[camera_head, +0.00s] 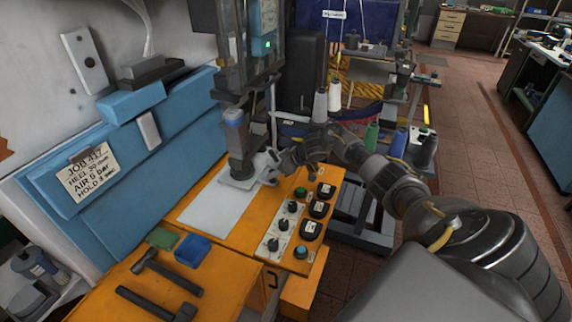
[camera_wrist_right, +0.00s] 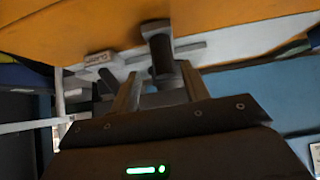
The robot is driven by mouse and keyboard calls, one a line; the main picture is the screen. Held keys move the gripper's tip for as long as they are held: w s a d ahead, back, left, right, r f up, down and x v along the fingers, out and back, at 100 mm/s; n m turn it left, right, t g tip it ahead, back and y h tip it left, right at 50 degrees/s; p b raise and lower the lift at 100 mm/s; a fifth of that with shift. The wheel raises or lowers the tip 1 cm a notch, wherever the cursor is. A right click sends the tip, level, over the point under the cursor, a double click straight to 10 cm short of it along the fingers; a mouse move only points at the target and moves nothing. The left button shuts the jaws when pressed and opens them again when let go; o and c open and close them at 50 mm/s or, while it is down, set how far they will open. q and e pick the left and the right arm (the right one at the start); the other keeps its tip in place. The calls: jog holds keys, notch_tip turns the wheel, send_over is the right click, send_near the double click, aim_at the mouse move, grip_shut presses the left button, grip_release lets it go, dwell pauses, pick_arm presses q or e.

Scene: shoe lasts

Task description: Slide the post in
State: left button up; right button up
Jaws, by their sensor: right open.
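A dark upright post (camera_head: 240,150) stands under the press head in the head view, with a pale grey foot plate (camera_head: 238,181) at its bottom over the orange bench. My right gripper (camera_head: 272,164) comes in from the right and is beside the foot of the post, fingers pointing toward it. In the right wrist view the dark post (camera_wrist_right: 160,52) lies just ahead of the two open fingers (camera_wrist_right: 162,85), roughly centred between them. I cannot tell whether the fingers touch it. My left gripper is not in view.
A control panel (camera_head: 290,227) with knobs and buttons is at the bench's right edge, below my right arm. Thread spools (camera_head: 372,136) stand behind the arm.

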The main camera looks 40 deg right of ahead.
jog(key=v, duration=0.6)
jog(key=shift+s+d+r+b, duration=0.15)
jog(key=shift+s+r+b, duration=0.05)
jog(key=shift+b, duration=0.15)
jog(key=shift+r, duration=0.1)
